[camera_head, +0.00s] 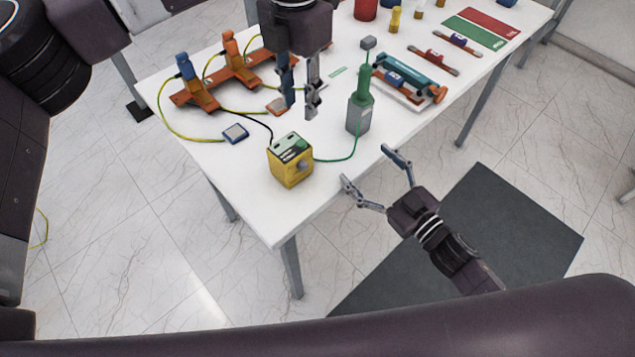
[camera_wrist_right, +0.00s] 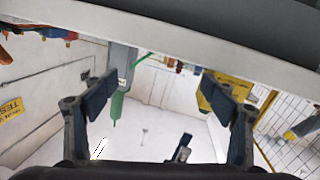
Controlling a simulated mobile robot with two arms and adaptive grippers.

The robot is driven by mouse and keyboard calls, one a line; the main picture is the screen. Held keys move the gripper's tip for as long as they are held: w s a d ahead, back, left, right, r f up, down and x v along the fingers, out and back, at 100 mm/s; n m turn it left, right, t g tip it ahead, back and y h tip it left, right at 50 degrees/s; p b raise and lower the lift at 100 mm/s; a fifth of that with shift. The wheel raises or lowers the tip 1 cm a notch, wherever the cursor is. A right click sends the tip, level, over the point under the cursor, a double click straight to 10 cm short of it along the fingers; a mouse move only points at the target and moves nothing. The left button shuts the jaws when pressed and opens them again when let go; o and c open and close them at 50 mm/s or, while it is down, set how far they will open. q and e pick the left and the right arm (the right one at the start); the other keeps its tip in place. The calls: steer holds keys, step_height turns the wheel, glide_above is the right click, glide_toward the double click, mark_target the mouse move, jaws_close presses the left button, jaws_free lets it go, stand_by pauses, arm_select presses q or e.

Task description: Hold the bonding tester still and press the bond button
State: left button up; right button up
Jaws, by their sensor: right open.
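Which part is the bond button is too small to tell. My left gripper (camera_head: 300,107) hangs over the table behind the tester, its fingers apart with nothing between them. My right gripper (camera_head: 364,168) is open and empty, right of the tester at the table's front edge. In the right wrist view, its fingers (camera_wrist_right: 155,100) stand wide apart, and the yellow tester (camera_wrist_right: 218,98) is partly hidden behind one finger.
A grey holder with a green handle (camera_head: 361,95) stands right of the tester, joined to it by a green cable. Orange clamps (camera_head: 235,65) with cables and a small grey-blue pad (camera_head: 235,133) lie left on the white table (camera_head: 245,205). A dark mat (camera_head: 510,225) covers the floor.

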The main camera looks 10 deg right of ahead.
mark_target(293, 163)
steer(key=s+a, duration=0.1)
steer(key=a, duration=0.2)
steer(key=s+a+y, duration=0.1)
steer(key=a, duration=0.3)
steer(key=s+a+r+g+y, duration=0.1)
steer(key=s+a, duration=0.1)
steer(key=a, duration=0.2)
steer(key=shift+a+r+m, duration=0.1)
steer(key=shift+a+m, duration=0.15)
steer(key=shift+m, duration=0.05)
steer(key=shift+a+r, duration=0.1)
steer(key=shift+a, duration=0.25)
steer(key=x, duration=0.7)
steer(key=shift+w+a, duration=0.2)
steer(key=shift+w, duration=0.05)
arm_select(q)
steer(key=shift+a, duration=0.1)
arm_select(e)
steer(key=c, duration=1.7)
arm_select(q)
jaws_close()
